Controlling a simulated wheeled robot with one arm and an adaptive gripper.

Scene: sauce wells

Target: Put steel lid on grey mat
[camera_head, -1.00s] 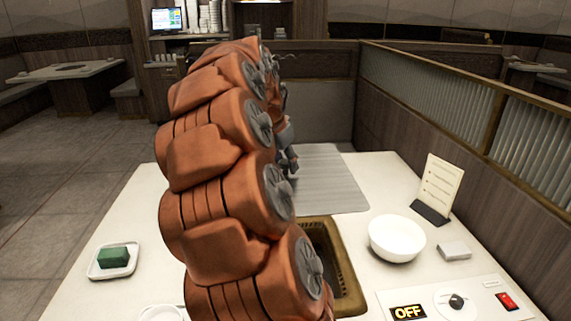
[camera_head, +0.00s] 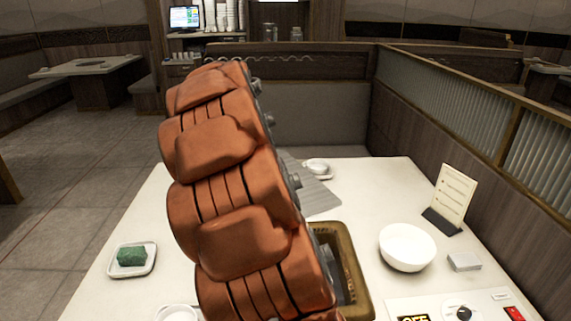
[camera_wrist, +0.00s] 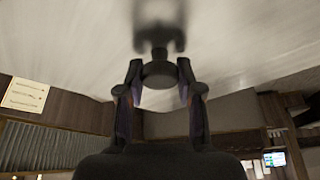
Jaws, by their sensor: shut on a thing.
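The steel lid (camera_wrist: 230,45) fills the top of the wrist view as a shiny, blurred surface mirroring my gripper. My gripper (camera_wrist: 158,82) is shut on its dark round knob (camera_wrist: 159,74). In the head view my orange arm hides both the gripper and the lid. The grey mat (camera_head: 314,193) lies flat at the back of the white table, ridged and partly covered from sight by my arm. I cannot tell how high the lid is above the table or mat.
A brown-framed well (camera_head: 362,290) is sunk in the white table (camera_head: 385,185). A white bowl (camera_head: 407,247), a sign on a stand (camera_head: 455,195) and a small box (camera_head: 464,261) are at right. A small white dish (camera_head: 318,167) stands beside the mat; a green sponge (camera_head: 132,257) lies left.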

